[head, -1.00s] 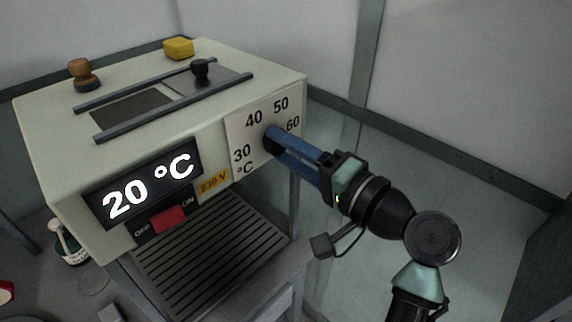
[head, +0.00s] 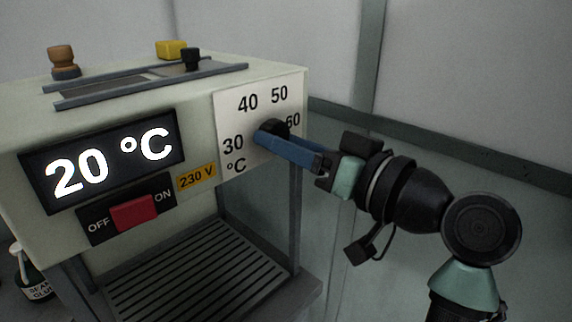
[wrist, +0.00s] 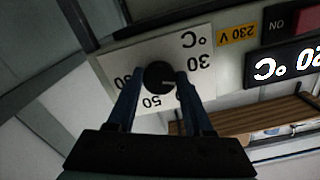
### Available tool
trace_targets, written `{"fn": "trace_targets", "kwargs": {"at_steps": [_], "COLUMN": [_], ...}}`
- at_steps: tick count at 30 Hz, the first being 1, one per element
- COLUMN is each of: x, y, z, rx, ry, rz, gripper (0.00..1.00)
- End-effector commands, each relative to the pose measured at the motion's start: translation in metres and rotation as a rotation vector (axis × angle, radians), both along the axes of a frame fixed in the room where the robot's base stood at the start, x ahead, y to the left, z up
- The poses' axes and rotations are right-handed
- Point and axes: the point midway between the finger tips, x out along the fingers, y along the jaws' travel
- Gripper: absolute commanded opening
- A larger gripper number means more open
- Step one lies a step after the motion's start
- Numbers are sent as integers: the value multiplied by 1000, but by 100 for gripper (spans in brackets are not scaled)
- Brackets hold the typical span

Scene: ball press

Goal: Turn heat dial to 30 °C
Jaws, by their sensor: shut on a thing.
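The black heat dial (wrist: 160,78) sits on a white scale plate marked 30, 40, 50, 60 and °C; in the head view the dial (head: 273,127) is partly hidden by my fingers. My gripper (head: 262,136) reaches it from the right with blue fingers. In the wrist view my gripper (wrist: 157,82) has one finger on each side of the dial, shut on it. A light mark on the dial's face shows in the wrist view. The display (head: 103,160) reads 20 °C.
A red switch (head: 133,211) between OFF and ON and a yellow 230 V label (head: 197,178) are left of the dial. A slatted grate (head: 190,275) lies below. Knobs and a yellow block (head: 171,49) stand on top. The right side is open floor and wall.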

Motion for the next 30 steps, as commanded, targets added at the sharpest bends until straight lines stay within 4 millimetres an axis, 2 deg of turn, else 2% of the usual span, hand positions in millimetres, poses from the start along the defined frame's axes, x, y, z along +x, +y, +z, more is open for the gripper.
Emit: {"fn": "trace_targets", "kwargs": {"at_steps": [1,15,30], "x": [0,1,1], "y": [0,-1,-1], "z": [-6,-3,-1], "rx": [-31,-230,-266], "ry": [-28,-226,-262], "rz": [1,1,1], "gripper": [0,0,0]}}
